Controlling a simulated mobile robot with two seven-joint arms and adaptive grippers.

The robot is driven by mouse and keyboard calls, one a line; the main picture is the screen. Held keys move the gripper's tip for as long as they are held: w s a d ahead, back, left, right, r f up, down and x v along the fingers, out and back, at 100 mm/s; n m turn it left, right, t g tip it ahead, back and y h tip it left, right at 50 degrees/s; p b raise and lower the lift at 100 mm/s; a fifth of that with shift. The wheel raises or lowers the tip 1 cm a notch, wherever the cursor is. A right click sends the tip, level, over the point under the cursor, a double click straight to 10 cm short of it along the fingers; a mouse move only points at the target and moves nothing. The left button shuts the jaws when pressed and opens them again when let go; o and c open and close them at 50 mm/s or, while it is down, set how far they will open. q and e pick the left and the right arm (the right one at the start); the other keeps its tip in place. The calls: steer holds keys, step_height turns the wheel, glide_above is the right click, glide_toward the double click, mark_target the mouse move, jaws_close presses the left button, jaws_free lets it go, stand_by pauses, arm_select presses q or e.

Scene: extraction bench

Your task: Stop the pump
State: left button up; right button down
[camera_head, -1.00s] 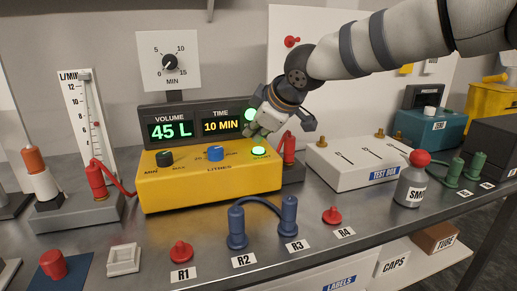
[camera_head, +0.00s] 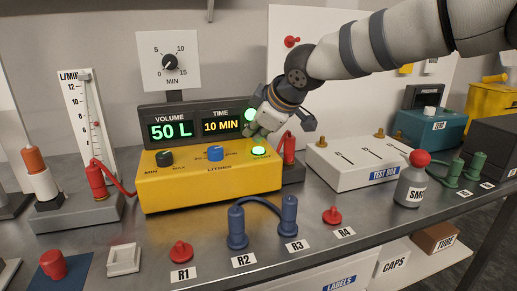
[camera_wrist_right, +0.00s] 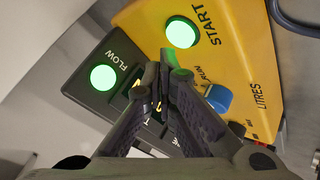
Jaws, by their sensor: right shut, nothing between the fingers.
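The yellow pump box (camera_head: 205,185) stands on the bench with a dark knob (camera_head: 164,158), a blue knob (camera_head: 215,153) and a lit green START button (camera_head: 258,150). Behind it the dark display (camera_head: 190,122) reads VOLUME 50 L and TIME 10 MIN, with a lit green FLOW lamp (camera_head: 249,115). My right gripper (camera_head: 252,130) is at the right end of the display, above the START button. In the right wrist view its shut, empty fingertips (camera_wrist_right: 162,72) are beside the START button (camera_wrist_right: 181,32) and FLOW lamp (camera_wrist_right: 103,77). My left gripper is out of view.
A red connector (camera_head: 289,147) and a white test box (camera_head: 358,165) stand right of the pump. A flowmeter (camera_head: 86,125) stands left. Red and blue connectors labelled R1 to R4 line the front. A dial (camera_head: 170,62) stands behind.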

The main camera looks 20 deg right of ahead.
mark_target(256, 150)
steer(key=shift+f, duration=0.1)
steer(key=shift+f, duration=0.35)
steer(key=shift+f, duration=0.45)
stand_by(0.9)
steer(key=shift+r, duration=0.9)
steer(key=shift+r, duration=0.1)
steer(key=shift+r, duration=2.4)
steer(key=shift+f, duration=0.1)
